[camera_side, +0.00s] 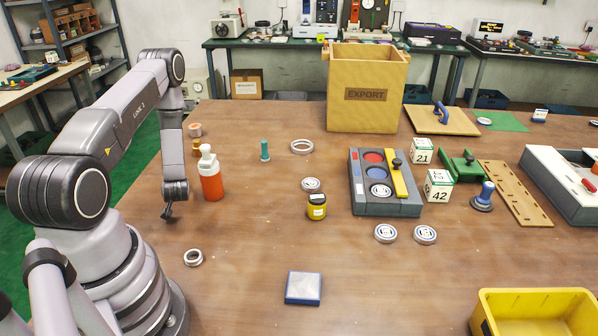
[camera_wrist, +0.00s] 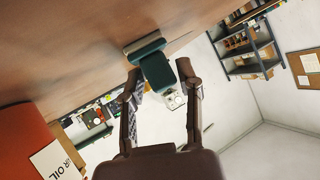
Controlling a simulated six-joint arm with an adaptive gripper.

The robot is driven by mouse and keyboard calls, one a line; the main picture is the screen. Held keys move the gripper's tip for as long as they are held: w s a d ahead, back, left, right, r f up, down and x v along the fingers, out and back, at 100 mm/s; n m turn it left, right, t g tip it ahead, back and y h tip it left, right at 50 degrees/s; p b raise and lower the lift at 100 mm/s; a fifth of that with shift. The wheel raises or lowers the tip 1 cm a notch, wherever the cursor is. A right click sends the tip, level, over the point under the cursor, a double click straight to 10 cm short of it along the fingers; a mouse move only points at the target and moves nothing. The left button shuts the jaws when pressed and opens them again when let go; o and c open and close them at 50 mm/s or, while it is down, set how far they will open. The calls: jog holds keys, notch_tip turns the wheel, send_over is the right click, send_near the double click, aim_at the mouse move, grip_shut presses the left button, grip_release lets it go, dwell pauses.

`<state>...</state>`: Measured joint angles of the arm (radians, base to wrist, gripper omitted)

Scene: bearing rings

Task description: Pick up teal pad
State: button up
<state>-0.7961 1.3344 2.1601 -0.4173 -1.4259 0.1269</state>
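In the wrist view, a dark teal piece (camera_wrist: 157,72) with a wider flat end near the tabletop shows between and beyond my fingertips. I cannot tell for sure whether it is the pad. In the side view, a small teal upright piece (camera_side: 264,151) stands near the table's middle, and I cannot tell if it is the same one. My gripper (camera_side: 168,213) hangs low over the left of the table, left of the red bottle. In the wrist view my gripper (camera_wrist: 160,80) is open, its fingers spread, with no grip on anything visible.
The red bottle (camera_side: 211,180) stands close to my gripper; its label shows in the wrist view (camera_wrist: 50,165). A metal ring (camera_side: 193,257) lies in front. A blue-edged grey block (camera_side: 303,288) sits near the front. The front left table is mostly bare.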

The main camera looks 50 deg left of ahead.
grip_shut()
